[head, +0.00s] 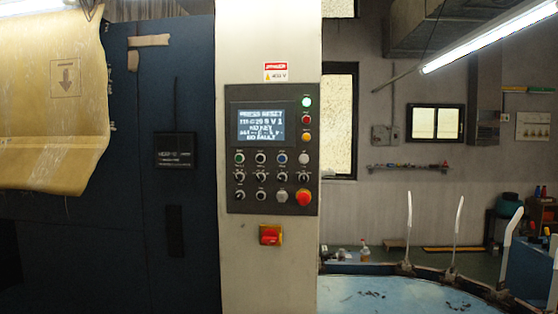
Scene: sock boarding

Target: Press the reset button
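A dark control panel (232,128) is mounted on a pale column in the head view. A large red mushroom button (304,197) is at the lower right. The button labels are too small to read, so I cannot tell which button is reset. My gripper is not in view.
A lit green lamp (306,102) tops a red and an amber one beside the screen. A red switch (270,235) on yellow sits below the panel. A round pale-blue table (400,292) with upright white arms stands right. Brown sheeting (50,100) hangs left.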

